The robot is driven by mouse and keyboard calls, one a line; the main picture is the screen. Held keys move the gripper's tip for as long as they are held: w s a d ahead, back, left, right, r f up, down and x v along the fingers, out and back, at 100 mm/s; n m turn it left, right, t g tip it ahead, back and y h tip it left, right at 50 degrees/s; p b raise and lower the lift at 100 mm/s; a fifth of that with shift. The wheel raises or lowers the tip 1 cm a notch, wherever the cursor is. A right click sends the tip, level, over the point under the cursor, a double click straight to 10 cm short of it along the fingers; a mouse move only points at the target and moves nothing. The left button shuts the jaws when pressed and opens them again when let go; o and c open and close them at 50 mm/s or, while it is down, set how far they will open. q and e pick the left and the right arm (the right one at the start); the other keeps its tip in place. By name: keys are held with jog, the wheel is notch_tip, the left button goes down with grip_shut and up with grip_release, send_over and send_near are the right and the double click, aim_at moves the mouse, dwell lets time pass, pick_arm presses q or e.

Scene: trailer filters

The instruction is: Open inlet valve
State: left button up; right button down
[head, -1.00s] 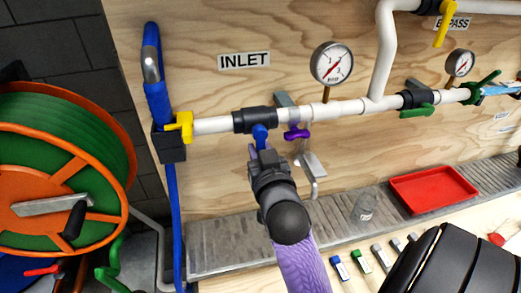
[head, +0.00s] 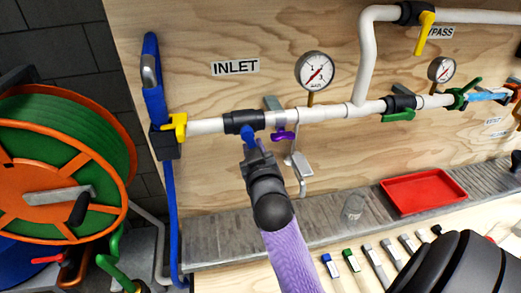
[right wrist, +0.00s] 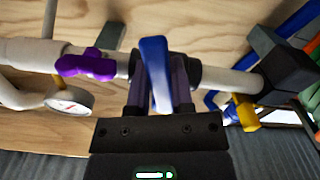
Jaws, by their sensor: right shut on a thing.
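The inlet valve is a black body (head: 244,121) on the white pipe below the INLET label (head: 235,67). Its blue lever (head: 248,136) hangs down from the body. My right gripper (head: 257,156) reaches it from below and is shut on the lever. In the right wrist view the blue lever (right wrist: 155,72) stands between the two fingers of the right gripper (right wrist: 158,90), in front of the black valve body (right wrist: 196,76). The fingers hide part of the lever in the head view. My left gripper is not in view.
A yellow-handled valve (head: 176,126) is to the left, a small purple handle (head: 282,136) just to the right. A pressure gauge (head: 314,71) stands above the pipe. A hose reel (head: 60,165) is far left.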

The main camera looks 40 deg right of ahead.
aim_at(263, 123)
jog(key=shift+s+d+r+n+p, duration=0.1)
jog(key=shift+d+r+n+p, duration=0.1)
jog(key=shift+r+n+p, duration=0.3)
jog(key=n+p, duration=0.2)
jog(key=shift+s+d+n, duration=0.2)
jog(key=shift+d+n, duration=0.15)
jog(key=shift+n, duration=0.05)
jog(key=n+p, duration=0.1)
jog(key=n, duration=0.1)
jog(key=r+n+p, duration=0.1)
jog(key=n+p, duration=0.1)
jog(key=n, duration=0.1)
jog(key=d+r+n+p, duration=0.1)
jog(key=n, duration=0.2)
jog(key=shift+s+d, duration=0.1)
jog(key=shift+s, duration=0.25)
jog(key=shift+r+n+p, duration=0.35)
jog(key=shift+n+p, duration=0.3)
jog(key=shift+n, duration=0.65)
jog(key=shift+r, duration=0.1)
